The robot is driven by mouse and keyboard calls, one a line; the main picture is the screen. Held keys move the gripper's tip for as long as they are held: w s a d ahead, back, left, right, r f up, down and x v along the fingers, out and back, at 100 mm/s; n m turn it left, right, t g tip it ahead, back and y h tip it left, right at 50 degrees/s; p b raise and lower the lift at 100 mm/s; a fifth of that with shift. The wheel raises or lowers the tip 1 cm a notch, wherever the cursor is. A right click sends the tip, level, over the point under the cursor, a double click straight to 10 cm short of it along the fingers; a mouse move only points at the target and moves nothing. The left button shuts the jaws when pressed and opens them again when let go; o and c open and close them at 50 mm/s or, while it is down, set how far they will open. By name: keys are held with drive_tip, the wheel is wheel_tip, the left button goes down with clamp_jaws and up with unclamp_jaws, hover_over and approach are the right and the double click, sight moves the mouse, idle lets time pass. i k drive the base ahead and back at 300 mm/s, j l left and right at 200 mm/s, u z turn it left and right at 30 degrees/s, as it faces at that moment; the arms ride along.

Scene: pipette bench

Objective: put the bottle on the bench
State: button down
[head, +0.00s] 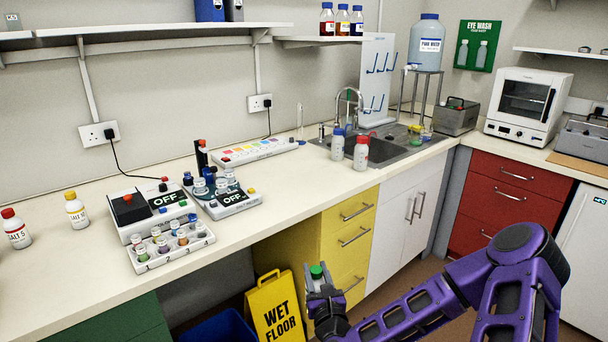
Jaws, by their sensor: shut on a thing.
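My gripper (323,288) is low in the head view, in front of the bench and below its top. It is shut on a bottle with a green cap (316,271). The cap points up, and most of the bottle's body is hidden by the fingers. The pale bench (292,190) runs along the wall behind my gripper. The held bottle is apart from the bench.
On the bench stand two salt bottles (77,211), a numbered vial rack (170,250), two devices reading OFF (150,208), and two capped bottles (360,154) by the sink (385,152). A yellow wet floor sign (275,312) stands beside my gripper.

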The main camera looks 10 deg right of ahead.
sight(303, 177)
drive_tip(key=i+l, duration=0.4)
drive_tip(key=l, duration=0.15)
drive_tip(key=i+l+z, duration=0.15)
drive_tip(key=i+l, duration=0.25)
drive_tip(key=l, duration=0.15)
